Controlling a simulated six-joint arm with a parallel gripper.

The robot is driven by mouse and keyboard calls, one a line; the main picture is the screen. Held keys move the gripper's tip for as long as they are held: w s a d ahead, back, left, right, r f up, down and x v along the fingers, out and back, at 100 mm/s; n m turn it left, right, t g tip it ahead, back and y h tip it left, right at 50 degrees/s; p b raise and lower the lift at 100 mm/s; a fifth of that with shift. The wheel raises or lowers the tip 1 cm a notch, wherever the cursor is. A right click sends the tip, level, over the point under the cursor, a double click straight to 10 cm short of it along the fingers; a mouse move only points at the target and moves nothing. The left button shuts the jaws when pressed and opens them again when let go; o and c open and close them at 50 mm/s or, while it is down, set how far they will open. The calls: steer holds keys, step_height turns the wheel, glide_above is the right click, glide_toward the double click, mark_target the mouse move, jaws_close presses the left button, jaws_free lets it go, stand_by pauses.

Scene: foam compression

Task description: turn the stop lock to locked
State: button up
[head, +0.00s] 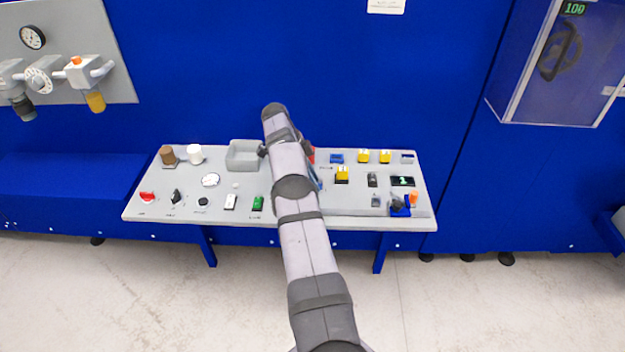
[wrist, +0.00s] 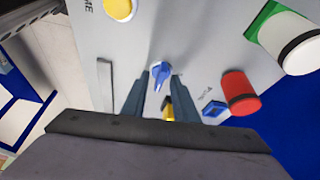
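In the wrist view a blue pointer-shaped knob (wrist: 160,74) is on the grey panel, between the tips of my gripper (wrist: 159,82). I take it for the stop lock, but I can read no label beside it. Its narrow end points toward the bottom of the picture. My two fingers stand on either side of it, apart, with a small gap to the knob showing. In the head view my arm hides the gripper and most of this spot.
In the wrist view, a red cylinder (wrist: 239,92) and a blue diamond-shaped part (wrist: 214,108) stand right of the fingers. The grey panel (head: 330,217) carries several other controls.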

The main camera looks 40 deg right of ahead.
steer(key=shift+r, duration=0.1)
steer(key=shift+r, duration=0.8)
step_height(320, 180, up, 8)
steer(key=p, duration=0.6)
steer(key=shift+p, duration=0.4)
steer(key=shift+r, duration=0.1)
